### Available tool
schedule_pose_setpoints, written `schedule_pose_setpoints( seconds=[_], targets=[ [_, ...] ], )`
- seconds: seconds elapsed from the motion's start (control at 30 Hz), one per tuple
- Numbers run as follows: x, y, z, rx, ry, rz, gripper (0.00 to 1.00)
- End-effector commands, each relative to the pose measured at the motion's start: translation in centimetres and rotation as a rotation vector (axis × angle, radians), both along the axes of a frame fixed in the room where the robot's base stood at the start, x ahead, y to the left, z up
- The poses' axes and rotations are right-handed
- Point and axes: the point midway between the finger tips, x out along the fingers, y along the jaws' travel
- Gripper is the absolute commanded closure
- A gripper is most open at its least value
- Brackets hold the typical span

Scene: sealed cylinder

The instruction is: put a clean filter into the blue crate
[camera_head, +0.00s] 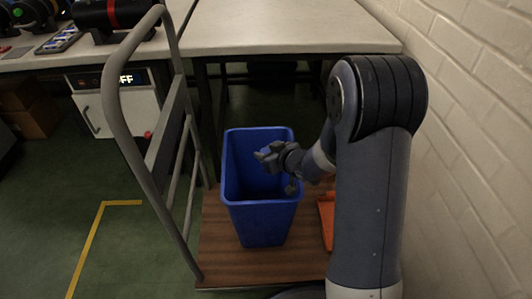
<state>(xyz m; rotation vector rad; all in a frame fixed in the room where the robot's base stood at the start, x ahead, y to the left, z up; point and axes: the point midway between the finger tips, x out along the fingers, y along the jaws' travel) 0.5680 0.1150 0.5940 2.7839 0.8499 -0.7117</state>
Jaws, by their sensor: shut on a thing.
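The blue crate (263,222) is a tall, open-topped bin standing upright on a wooden cart deck. My gripper (266,159) reaches in from the right and is over the crate's opening, near its right rim. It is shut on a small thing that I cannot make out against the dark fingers. The crate's inside shows plain blue where I can see it; its floor is hidden. I cannot pick out any clean filter elsewhere in view.
The cart's grey handle frame (121,105) rises left of the crate. An orange thing (326,217) lies on the deck (222,262) at right, partly behind my arm. A pale table (285,27) stands behind, and a brick wall (470,130) at right. Green floor is clear at left.

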Motion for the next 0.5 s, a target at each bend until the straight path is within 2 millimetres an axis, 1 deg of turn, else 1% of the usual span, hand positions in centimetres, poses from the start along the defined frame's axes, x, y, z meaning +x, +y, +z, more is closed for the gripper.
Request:
schedule_pose_setpoints(
  seconds=[0.03, 0.07, 0.33, 0.37, 0.5],
  targets=[
    [0.01, -0.01, -0.51, 0.001, -0.001, 0.000, 0.91],
    [0.01, -0.01, -0.57, 0.001, -0.001, 0.000, 0.91],
    [0.01, -0.01, -0.49, 0.000, 0.000, 0.000, 0.91],
    [0.00, -0.01, -0.49, 0.000, 0.000, 0.000, 0.68],
    [0.01, -0.01, -0.49, 0.000, 0.000, 0.000, 0.57]
  ],
)
